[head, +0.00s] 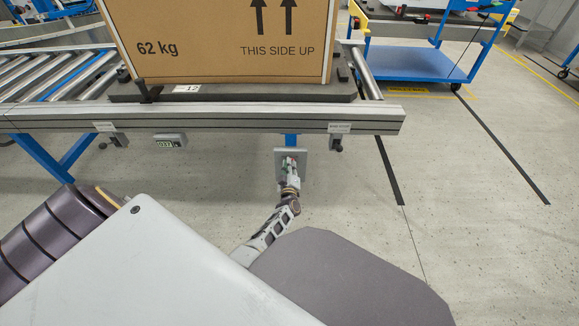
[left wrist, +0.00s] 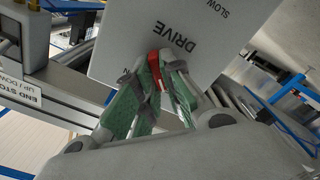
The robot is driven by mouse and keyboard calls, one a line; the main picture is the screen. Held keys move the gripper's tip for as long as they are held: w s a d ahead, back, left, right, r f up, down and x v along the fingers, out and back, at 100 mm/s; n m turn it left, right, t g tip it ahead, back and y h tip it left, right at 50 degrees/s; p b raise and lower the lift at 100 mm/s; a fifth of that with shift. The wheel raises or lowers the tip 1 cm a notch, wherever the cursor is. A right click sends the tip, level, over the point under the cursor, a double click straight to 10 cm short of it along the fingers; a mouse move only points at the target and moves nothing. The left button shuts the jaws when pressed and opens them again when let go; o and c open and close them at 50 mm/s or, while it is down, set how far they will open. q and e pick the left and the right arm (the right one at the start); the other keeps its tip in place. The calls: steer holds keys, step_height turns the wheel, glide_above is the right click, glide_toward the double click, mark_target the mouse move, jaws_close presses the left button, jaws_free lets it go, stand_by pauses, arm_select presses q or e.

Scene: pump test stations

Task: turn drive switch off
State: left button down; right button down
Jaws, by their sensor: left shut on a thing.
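The drive switch has a small red handle (left wrist: 155,66) on a pale grey panel (left wrist: 121,48) marked DRIVE and SLOW in the left wrist view. The panel (head: 305,158) hangs below the conveyor's front rail in the head view. My left gripper (head: 290,166) is at the panel, reaching up from below. In the left wrist view its green-padded fingers (left wrist: 156,82) are closed on the red handle. The fingers cover part of the handle and of the lettering, so the switch's setting cannot be read. My right gripper is not in view.
A roller conveyor (head: 60,118) carries a large cardboard box (head: 220,25) on a dark pallet (head: 240,92). A blue cart (head: 412,65) stands behind right. Floor at right is clear.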

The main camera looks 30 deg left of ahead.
arm_select(q)
steer(key=c, duration=1.5)
jaws_free()
steer(key=shift+c, duration=0.2)
steer(key=shift+m, duration=0.6)
